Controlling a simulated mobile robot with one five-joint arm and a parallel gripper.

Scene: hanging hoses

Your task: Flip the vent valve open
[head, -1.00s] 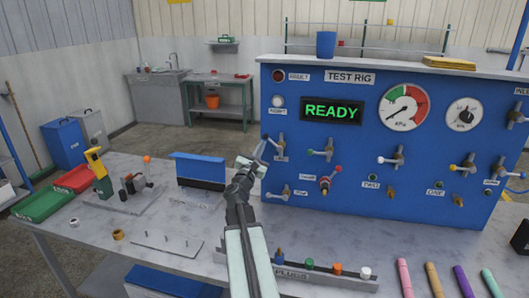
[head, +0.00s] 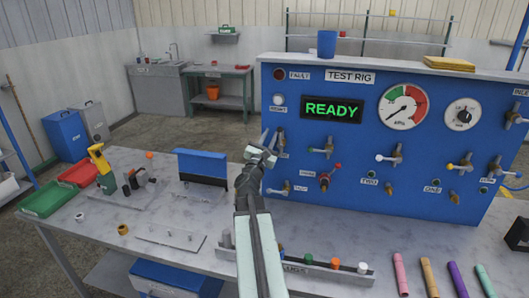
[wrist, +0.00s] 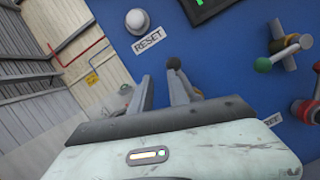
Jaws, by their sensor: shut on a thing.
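The valve at the upper left of the blue test rig has a grey body (head: 280,140); its label is too small to read in the head view, so I take it as the vent valve by its place at my gripper. My gripper (head: 265,148) is up against the panel's left edge beside this valve. In the wrist view my gripper (wrist: 161,84) has its fingers around the valve's lever, whose dark round knob (wrist: 173,62) shows beyond the right finger. The lever's lower part is hidden behind the fingers. The display (head: 332,109) reads READY.
The white reset button (wrist: 137,21) sits above the valve. A green-knobbed valve (head: 323,150) is to the right, and another small valve (head: 281,189) is below. The blue stand (head: 201,166) is on the bench to the left. A rail of coloured plugs (head: 325,267) lies in front.

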